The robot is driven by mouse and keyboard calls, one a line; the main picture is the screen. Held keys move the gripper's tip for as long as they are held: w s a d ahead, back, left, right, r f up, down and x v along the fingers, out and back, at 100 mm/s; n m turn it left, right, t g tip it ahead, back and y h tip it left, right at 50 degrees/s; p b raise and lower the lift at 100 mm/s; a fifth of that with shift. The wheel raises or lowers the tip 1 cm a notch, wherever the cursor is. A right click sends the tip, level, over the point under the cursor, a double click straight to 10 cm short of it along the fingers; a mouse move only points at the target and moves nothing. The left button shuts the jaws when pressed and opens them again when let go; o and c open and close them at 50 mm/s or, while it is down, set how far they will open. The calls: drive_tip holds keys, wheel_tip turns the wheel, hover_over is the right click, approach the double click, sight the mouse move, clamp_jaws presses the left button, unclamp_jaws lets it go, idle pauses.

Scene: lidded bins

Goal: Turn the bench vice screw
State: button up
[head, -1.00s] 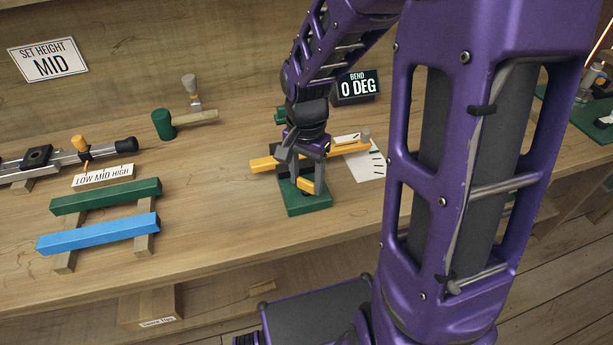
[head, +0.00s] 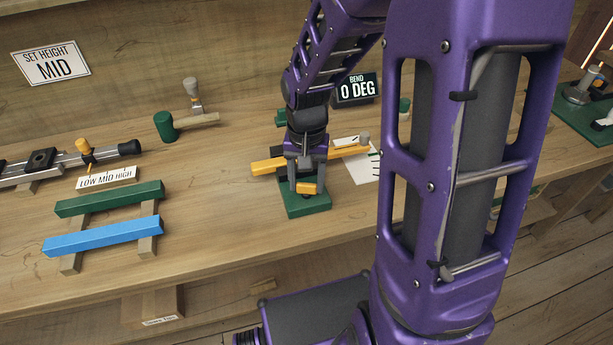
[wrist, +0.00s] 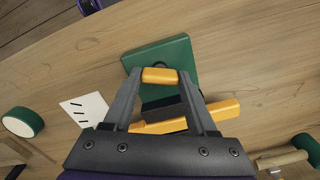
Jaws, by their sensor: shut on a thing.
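The bench vice has a green base (head: 310,205) on the wooden bench, also in the wrist view (wrist: 181,58). My gripper (head: 306,187) points down over it. Its two fingers are on either end of a short yellow handle (wrist: 160,75), which also shows in the head view (head: 310,188). A longer yellow bar (head: 266,166) lies across the vice behind my fingers, and in the wrist view its end is at the right (wrist: 222,111). The dark jaw part is partly hidden by my gripper.
A sign reads "BEND 0 DEG" (head: 357,89) behind the vice. A white card with dark marks (head: 362,170) lies right of it. A green-headed mallet (head: 165,126) is at left. Green (head: 110,198) and blue (head: 102,236) bars lie further left. Bare bench surrounds the vice's front and left.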

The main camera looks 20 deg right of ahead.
sight(306, 183)
drive_tip(key=shift+r+n+p, duration=0.1)
drive_tip(key=shift+n+p, duration=0.65)
drive_tip(key=shift+n, duration=1.65)
drive_tip(key=o, duration=1.4)
drive_tip(key=shift+c, duration=0.2)
wheel_tip(306, 183, up, 17)
drive_tip(key=p, duration=0.3)
drive_tip(key=shift+r, duration=0.15)
drive_tip(key=shift+w, duration=0.15)
